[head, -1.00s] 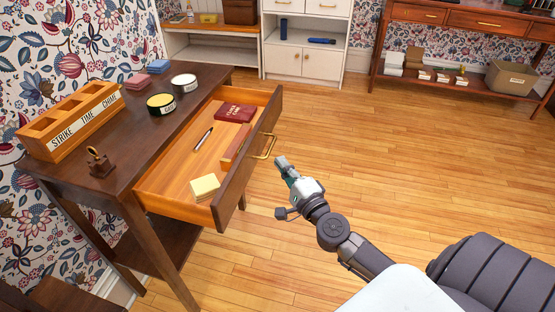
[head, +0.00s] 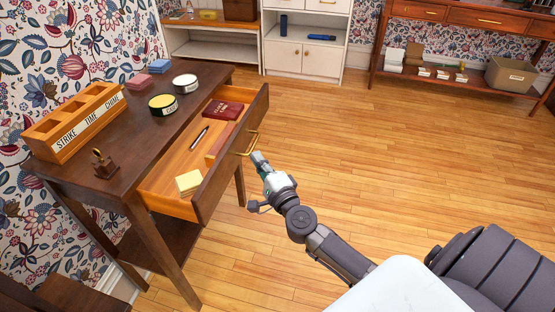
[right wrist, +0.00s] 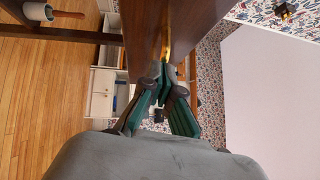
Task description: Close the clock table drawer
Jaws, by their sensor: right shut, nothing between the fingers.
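The clock table (head: 133,180) is dark brown and stands at the left against the papered wall. Its drawer (head: 228,165) is partly open, with a brass handle (head: 252,145) on its front. Inside lie a dark red book (head: 223,109), a pen (head: 200,138), a wooden strip and a yellow note pad (head: 188,183). My right gripper (head: 258,159) is shut and empty, at the drawer front just below the handle. In the right wrist view its fingers (right wrist: 168,88) are together close to the drawer front (right wrist: 150,30); contact is hard to tell. My left gripper is not in view.
On the table top are a wooden slotted box (head: 75,122), two round tins (head: 163,105), pink and blue blocks and a small stamp (head: 104,163). A white cabinet (head: 303,45) and a red-brown console (head: 460,50) stand behind. The wood floor to the right is clear.

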